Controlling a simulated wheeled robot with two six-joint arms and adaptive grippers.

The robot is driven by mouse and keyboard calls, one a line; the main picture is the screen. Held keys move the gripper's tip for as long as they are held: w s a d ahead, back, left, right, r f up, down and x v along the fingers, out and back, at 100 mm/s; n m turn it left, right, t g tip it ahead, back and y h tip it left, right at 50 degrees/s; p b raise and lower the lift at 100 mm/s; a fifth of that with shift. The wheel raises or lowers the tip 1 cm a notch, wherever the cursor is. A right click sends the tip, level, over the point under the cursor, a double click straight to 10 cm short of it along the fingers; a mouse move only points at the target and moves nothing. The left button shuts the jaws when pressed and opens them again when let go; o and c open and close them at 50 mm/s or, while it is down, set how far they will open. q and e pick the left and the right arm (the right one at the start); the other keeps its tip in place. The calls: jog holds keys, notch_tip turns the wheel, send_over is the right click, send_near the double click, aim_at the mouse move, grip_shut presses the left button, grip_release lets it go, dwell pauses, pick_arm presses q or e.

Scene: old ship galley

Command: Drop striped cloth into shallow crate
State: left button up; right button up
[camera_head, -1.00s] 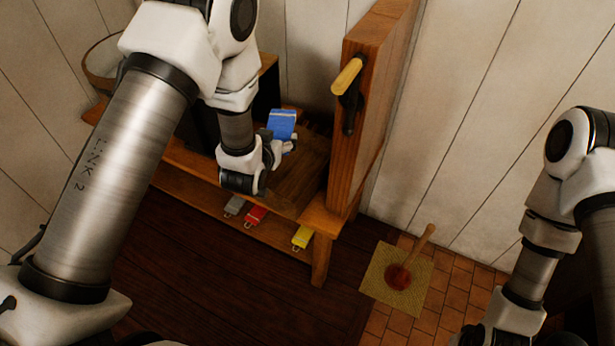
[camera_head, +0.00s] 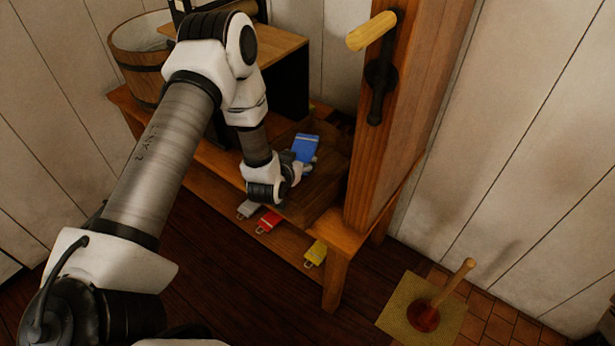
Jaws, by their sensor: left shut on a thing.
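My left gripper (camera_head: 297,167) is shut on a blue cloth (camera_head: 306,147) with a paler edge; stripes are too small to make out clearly. It holds the cloth over the wooden bench, left of a tall upright wooden panel. Below the cloth and gripper is a low brown wooden surface (camera_head: 322,190), which looks like the shallow crate; its rim is hard to tell from the bench. My forearm and hand hide part of this area. My right gripper is out of view.
The upright panel (camera_head: 408,110) carries a handle and stands close right of the gripper. A wooden bucket (camera_head: 142,62) stands at left. A plunger (camera_head: 425,317) stands on a mat.

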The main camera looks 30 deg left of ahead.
pick_arm(q)
jog(key=shift+s+r, duration=0.15)
jog(key=shift+r, duration=0.05)
jog(key=o, duration=0.9)
jog(key=shift+d, duration=0.1)
jog(key=shift+c, duration=0.2)
jog(key=o, duration=0.5)
jog(key=shift+f, duration=0.1)
jog(key=shift+c, duration=0.2)
jog(key=v, duration=1.2)
